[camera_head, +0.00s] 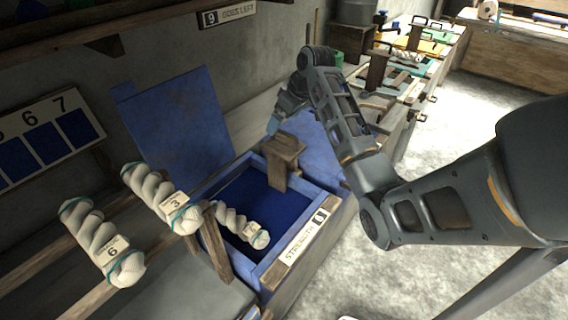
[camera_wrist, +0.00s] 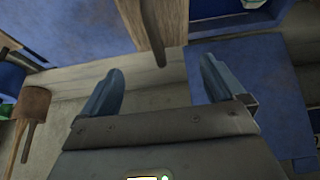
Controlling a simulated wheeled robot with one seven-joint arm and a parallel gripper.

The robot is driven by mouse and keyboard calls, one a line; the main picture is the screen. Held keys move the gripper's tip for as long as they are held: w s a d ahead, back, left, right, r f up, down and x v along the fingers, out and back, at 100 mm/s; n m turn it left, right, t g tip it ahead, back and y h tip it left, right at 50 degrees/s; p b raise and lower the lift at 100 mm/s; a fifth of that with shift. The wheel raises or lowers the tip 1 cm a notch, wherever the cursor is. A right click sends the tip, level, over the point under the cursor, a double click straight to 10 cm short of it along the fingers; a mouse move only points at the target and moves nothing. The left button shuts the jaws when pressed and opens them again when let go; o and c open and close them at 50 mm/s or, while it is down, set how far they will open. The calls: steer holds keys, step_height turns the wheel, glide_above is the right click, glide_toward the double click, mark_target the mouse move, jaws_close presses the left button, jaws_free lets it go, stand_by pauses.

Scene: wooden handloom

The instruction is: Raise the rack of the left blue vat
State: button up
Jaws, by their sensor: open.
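The blue vat (camera_head: 262,272) stands left of centre in the head view, with dark blue liquid inside and a "STRENGTH" label on its front edge. A wooden post with a flat cap, seemingly its rack's handle (camera_head: 284,150), rises at the vat's far end. A pale twisted skein (camera_head: 242,226) hangs at the near side of the liquid. My gripper (camera_head: 273,124) is just beyond the wooden cap, apart from it. In the wrist view my gripper (camera_wrist: 158,84) is open, with nothing between its fingers. A brown wooden piece (camera_wrist: 157,22) lies ahead of the fingers.
Two skeins, tagged 3 (camera_head: 160,197) and 6 (camera_head: 100,242), hang on wooden rails at the left. A blue panel (camera_head: 180,130) leans on the wall behind the vat. More vats and tools (camera_head: 415,65) line the bench beyond. The floor (camera_head: 450,115) at right is clear.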

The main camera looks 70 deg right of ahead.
mark_target(284, 132)
step_height(284, 132, down, 5)
steer(key=b, duration=0.3)
steer(key=shift+r, duration=0.4)
steer(key=shift+f, duration=0.15)
steer(key=shift+f+p, duration=0.25)
steer(key=shift+p, duration=0.05)
steer(key=shift+c, duration=0.4)
jaws_close()
steer(key=shift+r, duration=0.1)
